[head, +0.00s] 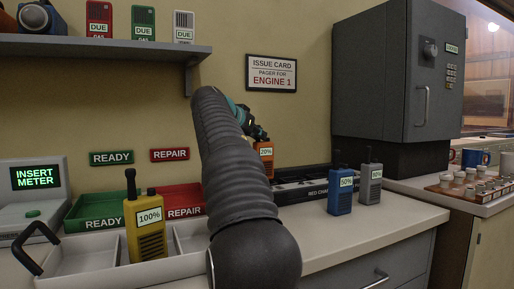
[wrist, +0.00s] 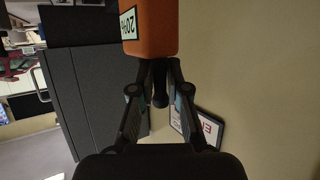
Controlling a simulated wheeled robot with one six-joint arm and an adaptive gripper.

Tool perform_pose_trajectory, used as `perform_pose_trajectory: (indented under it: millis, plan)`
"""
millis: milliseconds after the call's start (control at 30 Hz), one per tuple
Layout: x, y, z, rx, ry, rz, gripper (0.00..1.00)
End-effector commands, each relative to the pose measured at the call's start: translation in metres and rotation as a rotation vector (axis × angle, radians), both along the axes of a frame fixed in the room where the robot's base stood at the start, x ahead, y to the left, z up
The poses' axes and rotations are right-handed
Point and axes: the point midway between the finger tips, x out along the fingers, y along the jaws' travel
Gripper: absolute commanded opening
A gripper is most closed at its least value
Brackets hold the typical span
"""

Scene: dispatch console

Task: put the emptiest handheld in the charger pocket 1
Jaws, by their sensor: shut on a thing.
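My gripper (head: 258,133) is shut on the orange handheld (head: 265,151), which is labelled 20%. The handheld hangs upright above the black charger (head: 290,190) at the back of the counter. In the wrist view my gripper's fingers (wrist: 158,75) close on the antenna end of the orange handheld (wrist: 150,35). My arm hides the left part of the charger, and I cannot tell its pocket numbers. A blue handheld (head: 340,195) labelled 50% and a grey handheld (head: 370,185) with a small, hard-to-read label stand right of the charger. A yellow handheld (head: 146,230) labelled 100% stands at left.
The yellow handheld stands in a white divided tray (head: 85,265). Behind it are a green READY tray (head: 85,209) and a red REPAIR tray (head: 180,195). A shelf (head: 100,47) overhangs at upper left. A grey cabinet (head: 375,75) stands at right.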

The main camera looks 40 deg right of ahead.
Motion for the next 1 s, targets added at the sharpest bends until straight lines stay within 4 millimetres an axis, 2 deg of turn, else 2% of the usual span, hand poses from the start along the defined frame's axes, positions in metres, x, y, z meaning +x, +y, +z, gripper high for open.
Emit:
perform_pose_trajectory:
  millis: [33,200,667,700,767,1000]
  plan:
    - [-0.001,0.0,-0.01,-0.001,0.002,0.001,0.0]
    - [0.0,0.001,-0.029,0.0,0.001,0.001,0.0]
    - [0.0,0.0,-0.035,-0.001,0.0,0.002,0.0]
    - [0.0,0.0,-0.034,0.0,0.0,0.002,0.25]
    - [0.0,0.0,-0.034,0.0,0.0,0.002,0.4]
    - [0.0,0.0,-0.034,0.0,0.001,0.001,0.4]
